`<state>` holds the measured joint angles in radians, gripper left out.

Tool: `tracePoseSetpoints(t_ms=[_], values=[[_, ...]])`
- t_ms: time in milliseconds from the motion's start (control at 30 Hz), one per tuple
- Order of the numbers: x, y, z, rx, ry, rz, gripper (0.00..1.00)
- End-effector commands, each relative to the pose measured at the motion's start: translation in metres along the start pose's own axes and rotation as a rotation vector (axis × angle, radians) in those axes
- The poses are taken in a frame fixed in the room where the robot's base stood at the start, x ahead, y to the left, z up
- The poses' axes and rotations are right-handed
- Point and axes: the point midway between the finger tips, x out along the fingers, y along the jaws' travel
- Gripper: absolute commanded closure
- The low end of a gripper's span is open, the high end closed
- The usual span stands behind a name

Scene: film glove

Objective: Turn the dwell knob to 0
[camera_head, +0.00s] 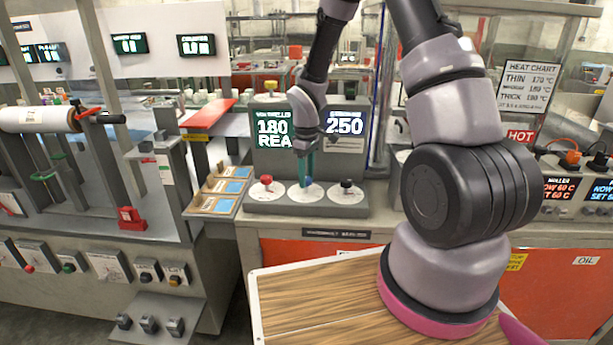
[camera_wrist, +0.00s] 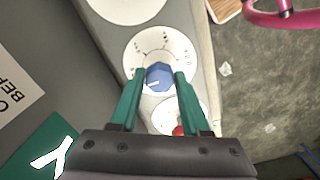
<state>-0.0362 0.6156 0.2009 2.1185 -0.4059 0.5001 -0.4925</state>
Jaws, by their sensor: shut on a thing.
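The blue knob (camera_head: 306,184) sits in the middle of three knobs on the grey control box, on a round white dial (camera_wrist: 185,50). The knob also shows in the wrist view (camera_wrist: 158,77), with a pale mark on its face. My gripper (camera_head: 306,174) reaches down from above, its green fingers on both sides of the knob, shut on it. The dial's printing is too small to read, so I cannot tell the setting or whether this is the dwell knob. The box's screen (camera_head: 272,130) shows 180 and REA; another screen (camera_head: 343,124) shows 250.
A red knob (camera_head: 266,180) stands left of the blue one and a black knob (camera_head: 346,184) right, both close to my fingers. A wooden-topped table (camera_head: 320,300) is in front. A yellow-topped button (camera_head: 270,86) stands on the box.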

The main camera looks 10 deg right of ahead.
Motion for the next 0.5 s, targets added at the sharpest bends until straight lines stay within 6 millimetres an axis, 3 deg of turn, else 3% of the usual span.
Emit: tracePoseSetpoints(t_ms=[333, 367, 400, 433, 500], values=[[-0.0006, 0.0009, -0.0005, -0.004, 0.002, 0.002, 1.00], [-0.0006, 0.0008, -0.0005, -0.004, 0.002, 0.002, 0.46], [-0.0006, 0.0009, -0.0005, -0.003, 0.002, 0.002, 0.31], [-0.0006, 0.0008, -0.0004, -0.003, 0.001, 0.002, 0.24], [-0.0004, 0.0006, -0.0003, -0.003, 0.001, 0.001, 0.24]])
